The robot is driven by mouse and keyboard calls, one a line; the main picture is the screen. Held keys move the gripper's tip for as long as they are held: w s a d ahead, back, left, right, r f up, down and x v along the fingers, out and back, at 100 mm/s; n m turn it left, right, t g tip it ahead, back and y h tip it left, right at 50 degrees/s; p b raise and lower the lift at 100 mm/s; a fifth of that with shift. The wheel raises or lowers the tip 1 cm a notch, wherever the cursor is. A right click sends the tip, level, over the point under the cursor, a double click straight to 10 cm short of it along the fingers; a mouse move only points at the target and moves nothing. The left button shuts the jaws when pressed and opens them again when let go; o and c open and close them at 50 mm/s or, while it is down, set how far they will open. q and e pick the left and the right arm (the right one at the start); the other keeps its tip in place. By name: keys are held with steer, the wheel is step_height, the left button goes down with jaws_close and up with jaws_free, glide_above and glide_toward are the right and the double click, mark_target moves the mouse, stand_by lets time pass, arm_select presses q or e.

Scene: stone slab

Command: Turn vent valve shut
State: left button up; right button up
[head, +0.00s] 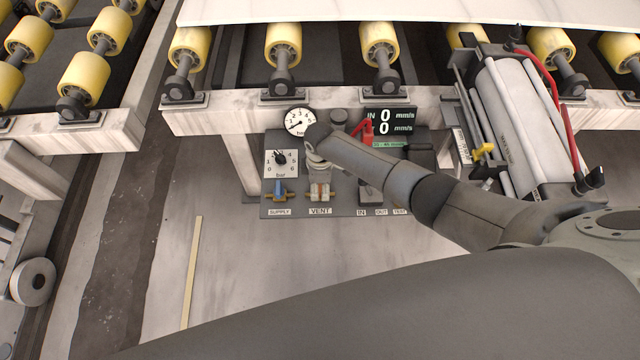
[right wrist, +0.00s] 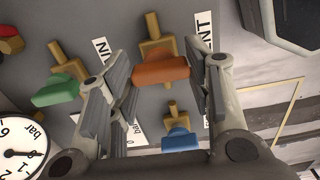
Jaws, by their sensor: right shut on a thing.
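The vent valve has an orange handle (right wrist: 160,69) on a brass body (right wrist: 156,45), above the VENT label (head: 320,211) in the head view. My right gripper (right wrist: 163,74) is shut on the orange handle, one finger at each end of it in the right wrist view. In the head view my right gripper (head: 318,163) reaches down over the panel (head: 300,206) and partly hides the valve. The handle lies crosswise between the fingers in the right wrist view. My left gripper is not in view.
The blue supply handle (right wrist: 181,141) and a green handle (right wrist: 56,90) sit close to the fingers. A pressure gauge (head: 299,122), a regulator dial (head: 281,160) and a red handle (head: 367,132) are nearby. The roller conveyor frame (head: 215,121) runs behind the panel.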

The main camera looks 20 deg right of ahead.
mark_target(320, 186)
stand_by(0.4)
steer(key=o, duration=1)
steer(key=shift+r, duration=0.1)
step_height(320, 186, up, 12)
steer(key=shift+f, duration=0.1)
stand_by(0.5)
